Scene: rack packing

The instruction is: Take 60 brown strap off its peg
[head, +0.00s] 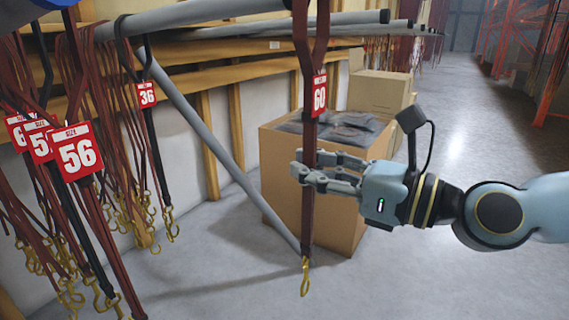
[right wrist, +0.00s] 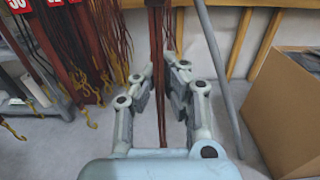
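The brown strap with the red 60 tag (head: 319,93) hangs straight down in the middle of the head view, with a yellow hook (head: 305,277) at its lower end. Its upper loop runs out of the top of the picture, so its hold on the peg cannot be seen. My right gripper (head: 312,172) is at the strap below the tag, coming from the right. In the right wrist view the strap (right wrist: 160,100) runs between the two fingers, which stand apart on either side of it. My left gripper is not in view.
A cardboard box (head: 285,190) of dark packets stands behind the 60 strap. A grey slanted pole (head: 205,135) passes behind. Floor at the right is clear.

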